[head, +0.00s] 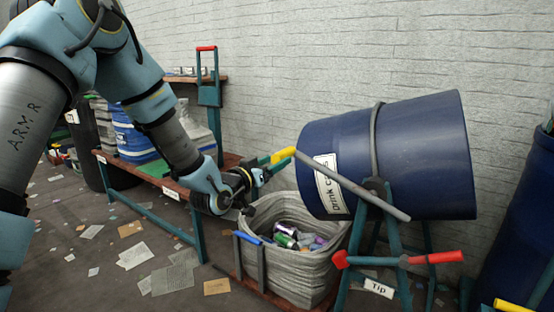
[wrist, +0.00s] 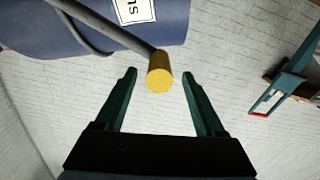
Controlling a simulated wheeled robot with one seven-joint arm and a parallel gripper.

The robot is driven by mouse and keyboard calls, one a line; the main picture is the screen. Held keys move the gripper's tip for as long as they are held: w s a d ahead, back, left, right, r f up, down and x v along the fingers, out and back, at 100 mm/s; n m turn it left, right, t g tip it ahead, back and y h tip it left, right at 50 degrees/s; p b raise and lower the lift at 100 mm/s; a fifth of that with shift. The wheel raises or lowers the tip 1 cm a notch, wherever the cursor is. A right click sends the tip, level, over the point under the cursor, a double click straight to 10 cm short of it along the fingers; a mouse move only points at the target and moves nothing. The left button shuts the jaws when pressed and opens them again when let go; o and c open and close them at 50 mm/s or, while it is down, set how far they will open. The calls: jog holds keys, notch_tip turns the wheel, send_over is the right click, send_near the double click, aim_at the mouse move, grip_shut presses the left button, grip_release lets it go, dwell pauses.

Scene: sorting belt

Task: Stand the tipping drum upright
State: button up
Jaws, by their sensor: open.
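The blue drum (head: 425,150), labelled "Drink cans", lies tipped on its teal stand (head: 398,250), its left end lower and over a basket. It also shows at the top of the wrist view (wrist: 60,28). A grey bar (head: 350,185) runs along its near side and ends in a yellow grip (head: 283,155) at the upper left. My gripper (head: 262,172) is open just left of this grip. In the wrist view the grip's round yellow end (wrist: 159,73) sits between my open fingertips (wrist: 159,74), with gaps on both sides.
The grey basket (head: 318,278) holds several cans below the drum. A red-ended lever (head: 400,260) is on the stand above a "Tip" sign (head: 379,287). A low bench (head: 150,172) stands behind my arm. Papers (head: 134,256) litter the floor. Another blue drum (head: 520,220) stands at right.

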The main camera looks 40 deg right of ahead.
jog(key=shift+x, duration=1)
grip_shut()
dwell(0.8)
